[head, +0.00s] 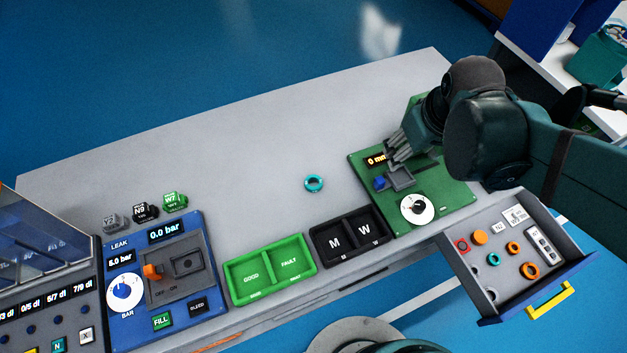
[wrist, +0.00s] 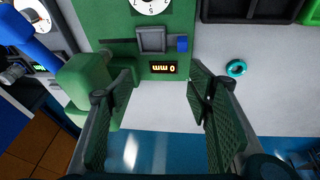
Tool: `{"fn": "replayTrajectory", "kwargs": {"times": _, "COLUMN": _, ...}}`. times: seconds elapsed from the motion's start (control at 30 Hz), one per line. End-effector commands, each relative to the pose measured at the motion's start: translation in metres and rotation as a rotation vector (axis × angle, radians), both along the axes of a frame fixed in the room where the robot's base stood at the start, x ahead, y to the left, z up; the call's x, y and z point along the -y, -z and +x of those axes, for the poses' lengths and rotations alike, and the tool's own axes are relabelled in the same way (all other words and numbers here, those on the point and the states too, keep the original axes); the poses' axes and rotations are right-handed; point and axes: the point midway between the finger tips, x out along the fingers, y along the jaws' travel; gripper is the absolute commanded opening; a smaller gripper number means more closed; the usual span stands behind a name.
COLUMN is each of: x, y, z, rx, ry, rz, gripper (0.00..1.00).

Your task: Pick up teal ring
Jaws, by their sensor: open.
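A teal ring (head: 314,183) lies flat on the bare grey tabletop, left of the green measuring panel. It also shows in the wrist view (wrist: 236,68), to the right of the right finger and apart from it. Another small teal ring (head: 493,259) lies in the open drawer among orange rings. My gripper (head: 397,152) is over the green panel near its display, to the right of and beyond the tabletop ring. In the wrist view my gripper's fingers (wrist: 157,85) are spread with nothing between them.
The green panel (head: 455,194) carries a dial, a small grey tray and a "0 mm" display. Black M/W trays (head: 350,237) and green GOOD/FAULT trays (head: 270,268) line the front edge. The open drawer (head: 520,235) sticks out at right. The tabletop around the ring is clear.

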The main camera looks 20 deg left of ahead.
Motion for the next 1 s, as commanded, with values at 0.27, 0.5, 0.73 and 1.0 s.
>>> {"fn": "replayTrajectory", "kwargs": {"times": 0.27, "x": -0.051, "y": 0.014, "z": 0.003, "rx": -0.052, "ry": -0.157, "rz": -0.046, "gripper": 0.51}}
{"fn": "replayTrajectory", "kwargs": {"times": 0.5, "x": -0.093, "y": 0.03, "z": 0.0, "rx": -0.096, "ry": -0.29, "rz": -0.086, "gripper": 0.51}}
{"fn": "replayTrajectory", "kwargs": {"times": 0.73, "x": -0.133, "y": 0.049, "z": -0.009, "rx": -0.138, "ry": -0.419, "rz": -0.125, "gripper": 0.51}}
{"fn": "replayTrajectory", "kwargs": {"times": 1.0, "x": -0.179, "y": 0.074, "z": -0.024, "rx": -0.185, "ry": -0.572, "rz": -0.17, "gripper": 0.51}}
